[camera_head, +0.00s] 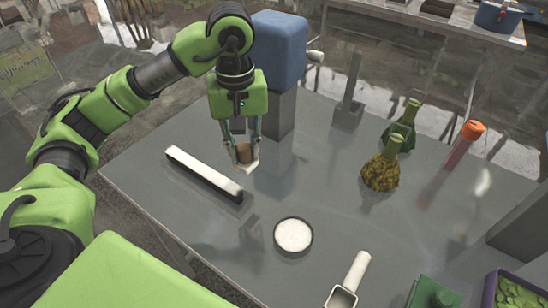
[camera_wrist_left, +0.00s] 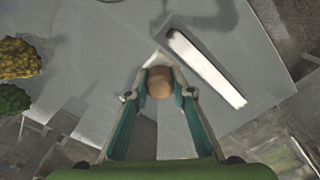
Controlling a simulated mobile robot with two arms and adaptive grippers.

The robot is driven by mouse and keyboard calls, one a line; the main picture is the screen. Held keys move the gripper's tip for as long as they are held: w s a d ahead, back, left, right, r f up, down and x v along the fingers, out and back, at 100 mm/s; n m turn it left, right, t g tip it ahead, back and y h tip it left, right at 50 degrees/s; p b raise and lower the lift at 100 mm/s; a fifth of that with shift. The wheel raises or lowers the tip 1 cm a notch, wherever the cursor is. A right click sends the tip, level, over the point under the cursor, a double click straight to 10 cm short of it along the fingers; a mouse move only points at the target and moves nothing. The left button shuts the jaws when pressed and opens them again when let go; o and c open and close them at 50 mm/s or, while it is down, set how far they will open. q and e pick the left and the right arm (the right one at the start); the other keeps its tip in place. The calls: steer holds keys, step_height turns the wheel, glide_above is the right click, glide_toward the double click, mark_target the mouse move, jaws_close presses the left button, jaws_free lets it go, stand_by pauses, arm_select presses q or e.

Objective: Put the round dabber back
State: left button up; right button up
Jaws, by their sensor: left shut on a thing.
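My left gripper (camera_head: 246,150) points down over the left part of the grey table. It is shut on the round dabber (camera_head: 244,153), which has a brown rounded top. In the left wrist view the dabber's brown top (camera_wrist_left: 159,83) sits between the fingertips of the left gripper (camera_wrist_left: 160,88). A pale piece shows below and around the fingertips. I cannot tell whether the dabber touches the table. A round dish of white powder (camera_head: 293,234) stands nearer the front. My right gripper is not in view.
A long dark tray with a white strip (camera_head: 204,173) lies left of the gripper. A blue-topped machine (camera_head: 279,40) stands behind it. A yellow-brown flask (camera_head: 381,172), a green flask (camera_head: 402,128) and an orange-capped tube (camera_head: 464,143) stand right. A scoop (camera_head: 348,282) lies in front.

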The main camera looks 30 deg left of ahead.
arm_select(q)
steer(key=w+f+p, duration=0.1)
steer(key=w+f, duration=0.1)
steer(key=w, duration=0.1)
steer(key=w+f+p, duration=0.1)
steer(key=w+f, duration=0.2)
steer(key=w+d+f+p, duration=0.1)
steer(key=w+f, duration=0.1)
steer(key=w, duration=0.1)
steer(key=shift+w+f, duration=0.1)
steer(key=shift+f, duration=0.1)
steer(key=f+p, duration=0.2)
steer(key=f, duration=0.1)
steer(key=shift+w+d, duration=0.15)
steer(key=shift+w, duration=0.05)
steer(key=shift+f, duration=0.35)
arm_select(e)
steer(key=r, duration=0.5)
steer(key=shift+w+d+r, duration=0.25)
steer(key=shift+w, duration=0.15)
arm_select(q)
steer(key=shift+f, duration=0.15)
steer(key=o, duration=1)
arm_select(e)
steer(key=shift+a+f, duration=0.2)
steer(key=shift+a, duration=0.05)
